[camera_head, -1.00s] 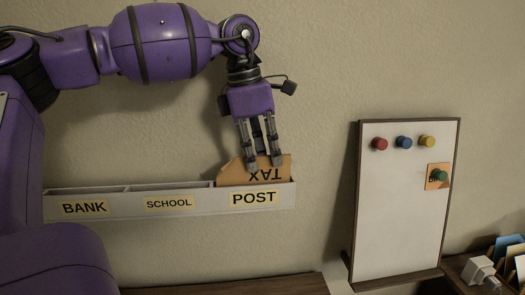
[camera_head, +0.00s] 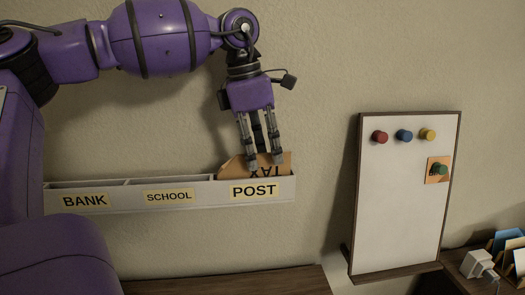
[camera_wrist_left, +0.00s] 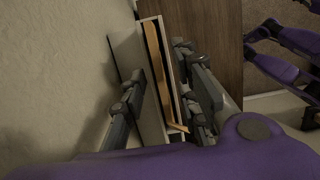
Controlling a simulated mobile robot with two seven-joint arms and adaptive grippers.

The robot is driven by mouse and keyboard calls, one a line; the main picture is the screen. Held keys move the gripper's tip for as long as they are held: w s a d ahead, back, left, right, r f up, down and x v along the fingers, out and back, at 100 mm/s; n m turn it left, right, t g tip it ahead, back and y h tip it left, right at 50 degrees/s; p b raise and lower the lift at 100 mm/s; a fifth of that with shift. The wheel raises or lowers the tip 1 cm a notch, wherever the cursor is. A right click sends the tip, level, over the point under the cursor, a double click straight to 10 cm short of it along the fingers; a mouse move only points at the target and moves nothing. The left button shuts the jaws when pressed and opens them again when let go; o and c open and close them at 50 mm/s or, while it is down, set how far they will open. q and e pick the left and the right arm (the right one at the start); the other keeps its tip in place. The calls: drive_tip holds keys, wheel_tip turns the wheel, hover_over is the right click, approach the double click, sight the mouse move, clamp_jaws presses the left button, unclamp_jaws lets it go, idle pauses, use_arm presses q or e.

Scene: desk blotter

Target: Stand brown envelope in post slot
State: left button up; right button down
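The brown envelope (camera_head: 236,167), marked TAX upside down, stands in the post slot (camera_head: 284,191) at the right end of the wall rack. Its lower part is hidden behind the rack's front. In the left wrist view the envelope (camera_wrist_left: 155,55) shows as a thin orange strip inside the slot. My left gripper (camera_head: 262,163) points down over the slot. Its fingers (camera_wrist_left: 160,100) are spread apart on either side of the envelope, with gaps showing, so it looks open. My right gripper cannot be made out in either view.
The rack's bank (camera_head: 85,201) and school (camera_head: 169,196) compartments lie left of the post slot. A whiteboard (camera_head: 398,205) with coloured magnets and a pinned orange card (camera_head: 432,177) stands to the right. A wooden surface (camera_head: 230,283) lies below.

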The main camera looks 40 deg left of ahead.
use_arm(q)
wheel_tip(320, 180, up, 12)
drive_tip(key=s+a, duration=0.1)
drive_tip(key=shift+s+a+f, duration=0.2)
drive_tip(key=shift+s+a, duration=0.05)
drive_tip(key=shift+s, duration=0.15)
drive_tip(key=shift+f, duration=0.1)
idle(1.0)
